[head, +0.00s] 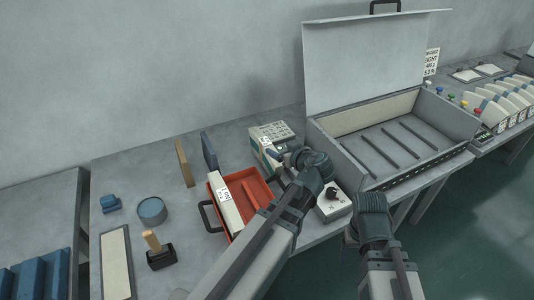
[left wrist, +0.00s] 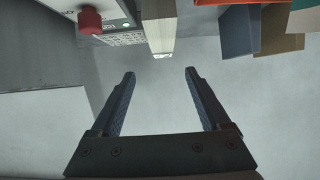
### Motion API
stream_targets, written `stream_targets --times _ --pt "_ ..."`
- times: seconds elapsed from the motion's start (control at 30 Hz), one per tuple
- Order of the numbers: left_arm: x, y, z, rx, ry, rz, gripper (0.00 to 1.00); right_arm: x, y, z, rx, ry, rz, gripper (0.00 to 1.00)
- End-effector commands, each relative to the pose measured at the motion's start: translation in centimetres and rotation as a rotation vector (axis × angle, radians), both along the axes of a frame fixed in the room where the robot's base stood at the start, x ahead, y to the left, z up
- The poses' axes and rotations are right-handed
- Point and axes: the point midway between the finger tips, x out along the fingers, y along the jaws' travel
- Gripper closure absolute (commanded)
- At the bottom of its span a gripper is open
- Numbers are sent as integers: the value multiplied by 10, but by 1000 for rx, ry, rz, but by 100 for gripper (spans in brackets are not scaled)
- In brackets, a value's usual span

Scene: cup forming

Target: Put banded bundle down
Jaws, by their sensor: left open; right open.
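A pale block-shaped bundle (left wrist: 158,25) with a small label at its near end shows in the left wrist view, beyond the fingertips and apart from them. I cannot make out a band on it. In the head view a pale labelled strip (head: 225,206) lies in the orange tray (head: 258,191). My left gripper (head: 275,154) is over the back of the table by the keypad device; its two fingers stand wide apart with nothing between them in the left wrist view (left wrist: 160,95). My right gripper (head: 371,207) is low in front of the open case, its fingers hidden.
The keypad device (head: 270,134) and a control box with a dark knob (head: 333,205) stand beside my left arm. A brown board (head: 184,163) and a blue board (head: 209,151) stand upright behind the tray. The large open case (head: 395,135) is at right.

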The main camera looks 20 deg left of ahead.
Motion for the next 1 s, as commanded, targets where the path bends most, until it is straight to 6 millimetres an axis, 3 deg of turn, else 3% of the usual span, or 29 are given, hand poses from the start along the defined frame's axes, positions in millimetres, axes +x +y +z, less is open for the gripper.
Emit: stream_targets --times 0.1,0.3,0.73,1.0 --pt "16 17 -16 -1 -1 4 20 0 0 -16 0 0 0 25" --pt "35 41 -30 0 0 4 20 0 0 -30 0 0 0 25" --pt "44 53 -36 0 0 1 20 0 0 -36 0 0 0 25" --pt "56 74 -61 0 0 3 20 0 0 -61 0 0 1 25"
